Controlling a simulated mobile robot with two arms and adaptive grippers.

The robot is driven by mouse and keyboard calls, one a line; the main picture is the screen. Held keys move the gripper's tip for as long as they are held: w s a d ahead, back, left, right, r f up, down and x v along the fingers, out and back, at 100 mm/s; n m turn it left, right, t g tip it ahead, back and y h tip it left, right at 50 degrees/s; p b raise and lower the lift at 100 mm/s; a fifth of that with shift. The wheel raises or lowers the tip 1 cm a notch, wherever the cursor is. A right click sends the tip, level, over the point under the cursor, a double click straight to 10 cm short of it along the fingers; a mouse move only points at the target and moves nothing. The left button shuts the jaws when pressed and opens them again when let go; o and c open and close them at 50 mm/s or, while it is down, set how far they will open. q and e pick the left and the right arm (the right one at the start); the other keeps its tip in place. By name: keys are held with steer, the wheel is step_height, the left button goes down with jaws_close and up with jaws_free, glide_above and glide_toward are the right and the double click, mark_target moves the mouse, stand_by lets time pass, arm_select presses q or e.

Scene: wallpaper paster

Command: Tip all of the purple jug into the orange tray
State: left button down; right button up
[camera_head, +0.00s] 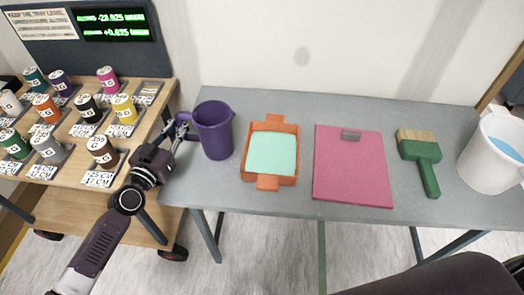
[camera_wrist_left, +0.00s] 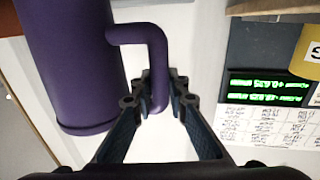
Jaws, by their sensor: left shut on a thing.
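The purple jug (camera_head: 214,132) is near the left end of the grey table in the head view, roughly upright with its mouth up. Its contents cannot be made out. My left gripper (camera_head: 181,128) is shut on the jug's handle, on the jug's left side. The wrist view shows the handle (camera_wrist_left: 157,60) between the fingers (camera_wrist_left: 157,100) and part of the jug body (camera_wrist_left: 70,60). I cannot tell whether the jug's base touches the table. The orange tray (camera_head: 268,183) lies just right of the jug, with a flat mint-green surface inside. My right gripper is not in view.
Right of the tray lie a pink clipboard (camera_head: 352,170) and a green-handled brush (camera_head: 424,160); a white bucket (camera_head: 490,160) stands at the far right. A wooden cart (camera_head: 75,190) with labelled weights and a display (camera_head: 112,20) stands left of the table (camera_head: 300,200).

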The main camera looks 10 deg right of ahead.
mark_target(177, 113)
arm_select(q)
steer(key=shift+d, duration=0.1)
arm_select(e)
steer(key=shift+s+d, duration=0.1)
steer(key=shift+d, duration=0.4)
arm_select(q)
steer(key=shift+r, duration=0.1)
step_height(177, 113, up, 4)
steer(key=p, duration=0.4)
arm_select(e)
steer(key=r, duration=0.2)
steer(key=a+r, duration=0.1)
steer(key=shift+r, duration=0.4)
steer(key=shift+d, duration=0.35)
